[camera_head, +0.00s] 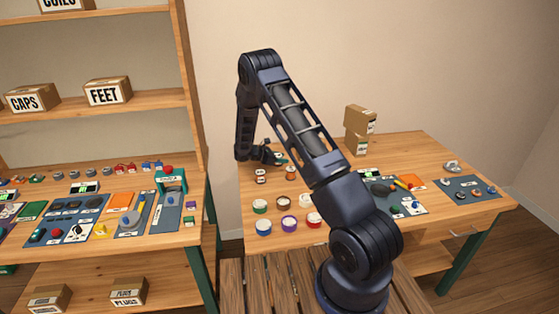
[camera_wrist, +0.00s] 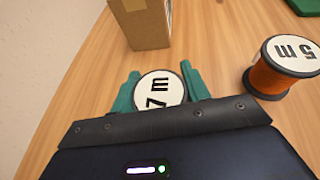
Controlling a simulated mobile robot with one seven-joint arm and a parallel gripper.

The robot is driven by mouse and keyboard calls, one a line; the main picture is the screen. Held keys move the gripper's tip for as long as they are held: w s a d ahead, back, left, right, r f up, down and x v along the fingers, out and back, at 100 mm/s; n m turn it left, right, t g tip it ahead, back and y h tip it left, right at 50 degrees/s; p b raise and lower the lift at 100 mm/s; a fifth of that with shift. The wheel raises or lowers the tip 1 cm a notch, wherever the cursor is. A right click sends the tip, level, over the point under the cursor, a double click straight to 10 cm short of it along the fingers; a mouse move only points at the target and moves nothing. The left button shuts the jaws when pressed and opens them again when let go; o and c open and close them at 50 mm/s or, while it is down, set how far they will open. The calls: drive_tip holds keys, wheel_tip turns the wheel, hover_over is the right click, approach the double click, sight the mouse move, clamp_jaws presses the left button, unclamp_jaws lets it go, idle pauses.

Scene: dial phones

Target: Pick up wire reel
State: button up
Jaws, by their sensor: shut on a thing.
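A wire reel with a white top marked "7 m" (camera_wrist: 158,92) sits between the teal fingers of my gripper (camera_wrist: 160,76) in the wrist view. The fingers are shut on it from both sides. Its lower part is hidden by the gripper body. In the head view my gripper (camera_head: 279,158) is low over the back left of the right-hand table; the held reel is not clear there. An orange wire reel marked "5 m" (camera_wrist: 284,66) stands to the right of my gripper in the wrist view, apart from it.
A cardboard box (camera_wrist: 141,22) stands just beyond my gripper in the wrist view. In the head view, two small reels (camera_head: 260,177) (camera_head: 291,173) stand near my gripper. Several coloured round containers (camera_head: 289,223) stand in front. Stacked boxes (camera_head: 357,143) are at the back.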

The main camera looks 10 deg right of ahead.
sight(281, 155)
wheel_tip(281, 155, up, 19)
drive_tip(key=s+d+f+m+g+y, duration=0.1)
drive_tip(key=s+d+f+m+g, duration=0.4)
drive_tip(key=s+d+m+g, duration=0.3)
drive_tip(key=s+a+f+m+g+y, duration=0.1)
drive_tip(key=s+a+m+g+y, duration=0.15)
drive_tip(key=s+m+y, duration=0.6)
drive_tip(key=s+a+m+g+y, duration=0.1)
drive_tip(key=s+m+g+y, duration=0.2)
drive_tip(key=m+y, duration=0.95)
drive_tip(key=w+d+r+m+t+y, duration=0.1)
drive_tip(key=w+d+r+m+t, duration=0.25)
drive_tip(key=m+t, duration=0.5)
drive_tip(key=w+d+r+m+t+y, duration=0.25)
drive_tip(key=w+d+m+t, duration=0.35)
drive_tip(key=t, duration=0.4)
drive_tip(key=shift+m+h, duration=0.45)
drive_tip(key=shift+m, duration=0.3)
drive_tip(key=f, duration=0.6)
drive_tip(key=s+f, duration=0.1)
drive_tip(key=f, duration=0.5)
drive_tip(key=a+f, duration=0.1)
drive_tip(key=f, duration=0.6)
drive_tip(key=shift+s+a, duration=0.1)
drive_tip(key=shift+s, duration=0.1)
